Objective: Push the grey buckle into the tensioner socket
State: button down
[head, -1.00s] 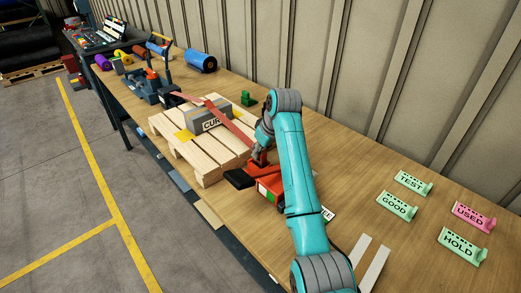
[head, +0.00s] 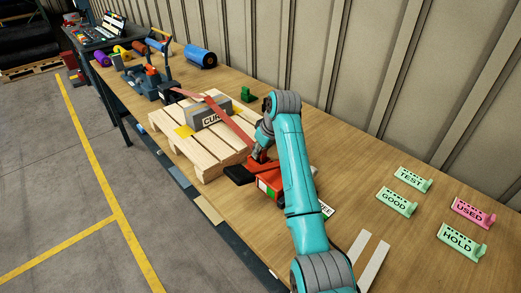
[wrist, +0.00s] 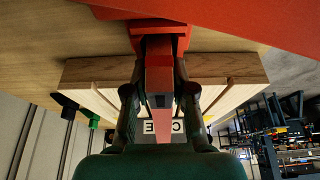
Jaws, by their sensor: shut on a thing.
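My gripper (head: 260,155) is at the red tensioner (head: 267,184), at the right end of the pallet. In the wrist view its two dark fingers (wrist: 158,100) are shut on the grey buckle (wrist: 158,58) from both sides. The buckle's front end meets the red socket (wrist: 160,28) of the tensioner. Whether it is fully seated I cannot tell. The red strap (head: 232,124) runs from the buckle back over the grey carton (head: 210,112). In the head view my arm and gripper hide the buckle.
The carton stands on a wooden pallet (head: 183,142). A blue machine (head: 147,82) stands behind, with rolls farther back. A small green block (head: 248,95) lies beyond the strap. Green and pink labelled holders (head: 457,238) and white strips (head: 372,262) lie at the right. The wall bounds the bench.

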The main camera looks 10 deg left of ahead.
dwell(0.3)
jog(key=c, duration=0.9)
grip_release()
jog(key=shift+v, duration=3.45)
